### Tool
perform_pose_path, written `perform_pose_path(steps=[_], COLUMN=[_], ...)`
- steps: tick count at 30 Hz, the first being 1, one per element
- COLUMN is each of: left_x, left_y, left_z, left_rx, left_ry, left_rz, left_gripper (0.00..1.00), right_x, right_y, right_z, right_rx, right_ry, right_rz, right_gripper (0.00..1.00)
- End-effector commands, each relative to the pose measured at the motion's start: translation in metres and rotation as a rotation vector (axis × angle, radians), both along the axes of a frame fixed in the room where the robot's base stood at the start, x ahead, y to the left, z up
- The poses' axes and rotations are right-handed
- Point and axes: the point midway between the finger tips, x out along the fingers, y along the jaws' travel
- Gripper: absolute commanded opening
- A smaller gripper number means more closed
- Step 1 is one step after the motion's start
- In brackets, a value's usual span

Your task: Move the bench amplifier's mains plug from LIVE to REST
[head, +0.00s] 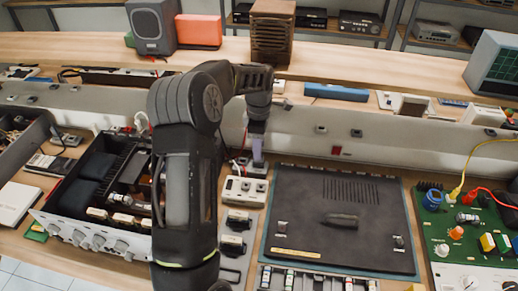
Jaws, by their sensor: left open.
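My left arm reaches up from the bottom centre and bends over the bench. My left gripper (257,158) points down just behind a white socket block (244,191); it is open. A small purple-grey piece shows at its tip, and I cannot tell whether it is a finger or something between the fingers. Black plugs (237,220) sit on a grey strip (231,265) in front of the white block. An opened amplifier chassis (75,218) with front knobs stands at left, partly behind my arm. I cannot read any LIVE or REST label or tell which plug is the amplifier's. My right gripper is out of view.
A dark flat panel (335,220) on a mat lies right of the strip. A green circuit board (470,235) with red and yellow leads is at far right. A raised wooden shelf (350,70) carries a speaker (153,25) and a brown box (272,32).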

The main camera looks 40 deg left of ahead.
Motion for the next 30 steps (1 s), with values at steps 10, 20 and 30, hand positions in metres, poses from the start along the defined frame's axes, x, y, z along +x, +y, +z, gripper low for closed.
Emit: perform_pose_path(steps=[10, 20, 30], left_x=[0.000, 0.000, 0.000], left_y=[0.000, 0.000, 0.000], left_z=[0.038, 0.038, 0.058], left_rx=[-0.001, 0.000, 0.000], left_ry=[0.002, 0.001, 0.001], left_rz=[0.000, 0.000, 0.000], left_gripper=[0.43, 0.43, 0.43], right_x=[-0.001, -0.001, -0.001], right_y=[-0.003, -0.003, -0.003], right_z=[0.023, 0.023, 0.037], right_rx=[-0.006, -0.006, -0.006], right_ry=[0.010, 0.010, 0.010], right_rz=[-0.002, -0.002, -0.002], right_gripper=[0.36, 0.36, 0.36])
